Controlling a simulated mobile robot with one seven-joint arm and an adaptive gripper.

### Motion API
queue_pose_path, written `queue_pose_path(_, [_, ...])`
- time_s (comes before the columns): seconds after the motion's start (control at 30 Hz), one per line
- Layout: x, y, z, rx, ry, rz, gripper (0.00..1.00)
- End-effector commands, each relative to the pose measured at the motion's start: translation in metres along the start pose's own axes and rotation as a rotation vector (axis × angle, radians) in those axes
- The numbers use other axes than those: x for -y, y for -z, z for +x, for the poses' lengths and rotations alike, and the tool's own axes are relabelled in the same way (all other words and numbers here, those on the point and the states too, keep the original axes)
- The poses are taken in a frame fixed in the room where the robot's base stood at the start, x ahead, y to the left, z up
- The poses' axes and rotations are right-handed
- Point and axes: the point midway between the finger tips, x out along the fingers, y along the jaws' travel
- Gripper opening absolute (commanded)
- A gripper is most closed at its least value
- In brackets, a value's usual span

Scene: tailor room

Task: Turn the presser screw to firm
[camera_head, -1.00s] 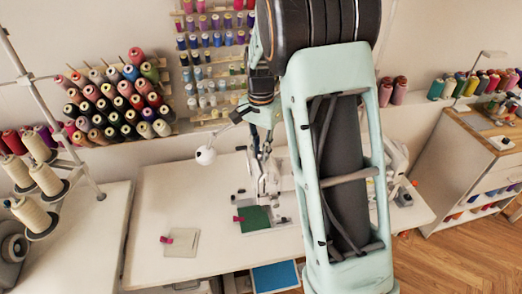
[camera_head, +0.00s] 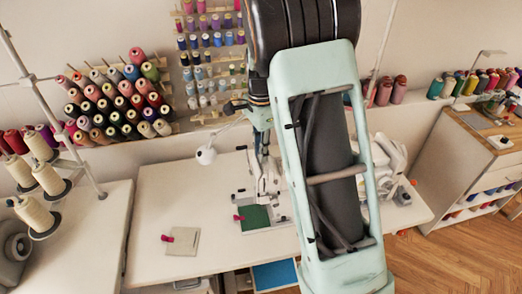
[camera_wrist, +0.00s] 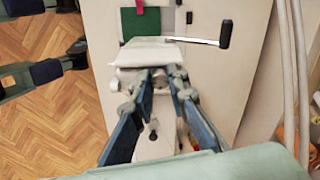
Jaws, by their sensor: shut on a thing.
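The white sewing machine (camera_head: 391,160) stands on the white table, largely hidden behind my arm in the head view. My gripper (camera_head: 262,150) is over the machine's needle end. In the wrist view my gripper (camera_wrist: 160,72) has its two blue fingers reaching to the top of the white machine head (camera_wrist: 160,53). The fingertips are closed in on something small there. The presser screw itself is hidden between them, so its setting cannot be read. Green cloth (camera_head: 255,217) lies below the needle area and also shows in the wrist view (camera_wrist: 141,22).
A thin rod with a white ball (camera_head: 206,155) sticks out left of the machine head. A beige cloth square (camera_head: 182,241) with a pink clip lies on the table (camera_head: 150,215). Thread cones (camera_head: 47,180) stand at left. Spool racks (camera_head: 115,100) hang on the wall behind.

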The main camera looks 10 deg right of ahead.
Motion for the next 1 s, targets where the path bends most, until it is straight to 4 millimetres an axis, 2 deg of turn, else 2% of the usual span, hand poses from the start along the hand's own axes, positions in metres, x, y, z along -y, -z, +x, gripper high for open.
queue_pose_path(0.33, [0.001,0.0,-0.001,0.0,0.004,0.005,0.0])
queue_pose_path(0.37, [0.001,0.0,-0.001,0.0,0.004,0.004,0.17])
queue_pose_path(0.5, [0.001,0.0,-0.001,0.0,0.003,0.004,0.32])
queue_pose_path(0.83, [0.001,0.0,-0.003,0.0,0.002,0.003,0.32])
queue_pose_path(1.0, [0.001,0.0,-0.026,-0.001,0.005,0.002,0.32])
